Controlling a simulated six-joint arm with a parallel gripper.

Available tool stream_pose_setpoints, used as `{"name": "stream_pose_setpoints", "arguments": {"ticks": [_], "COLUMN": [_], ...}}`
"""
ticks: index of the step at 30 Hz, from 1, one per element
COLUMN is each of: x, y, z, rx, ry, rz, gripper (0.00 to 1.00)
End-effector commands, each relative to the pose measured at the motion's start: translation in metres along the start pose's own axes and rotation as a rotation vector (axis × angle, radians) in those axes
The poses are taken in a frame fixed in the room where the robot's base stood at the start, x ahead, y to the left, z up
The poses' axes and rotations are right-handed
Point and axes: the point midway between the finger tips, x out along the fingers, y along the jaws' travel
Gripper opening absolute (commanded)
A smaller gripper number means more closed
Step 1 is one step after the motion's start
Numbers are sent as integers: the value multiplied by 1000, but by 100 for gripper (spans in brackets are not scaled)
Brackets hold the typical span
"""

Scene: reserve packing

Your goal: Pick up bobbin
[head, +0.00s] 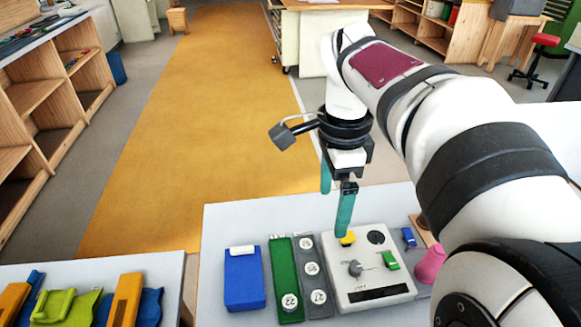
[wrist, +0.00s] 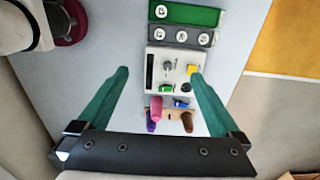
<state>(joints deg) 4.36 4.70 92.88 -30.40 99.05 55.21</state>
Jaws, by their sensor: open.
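My gripper (head: 335,212) has two teal fingers spread wide with nothing between them. It is above the far-left part of the white control box, and it also shows open in the wrist view (wrist: 159,74). No object is clearly recognisable as the bobbin. Possible candidates are a pink tapered piece (head: 430,264) right of the box, partly hidden by my arm, and a purple piece (wrist: 151,124) and a brown piece (wrist: 187,121) at a wooden holder. The pink piece also shows in the wrist view (wrist: 156,107), beyond the box and apart from my fingers.
The white box (head: 348,307) carries a yellow piece (head: 348,239), a green piece (head: 390,260) and a grey knob. A small blue piece (head: 408,237) is to its right. A grey numbered strip (head: 307,270), green strip (head: 283,270) and blue box (head: 243,280) stand left.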

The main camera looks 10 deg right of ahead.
Motion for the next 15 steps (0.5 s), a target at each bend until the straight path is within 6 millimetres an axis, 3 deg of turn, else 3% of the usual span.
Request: {"name": "stream_pose_setpoints", "arguments": {"ticks": [3,5,8,12,14,15], "x": [-1,3,25,72,89,97], "y": [3,20,80,163,186,196], "z": [1,7,26,50,56,58], "rx": [-14,-100,-413,-846,-969,-1025], "ry": [-2,-15,-61,-123,-140,-146], "rz": [1,1,-4,-40,-54,-63], "gripper": [100,100,100,100,100,95]}}
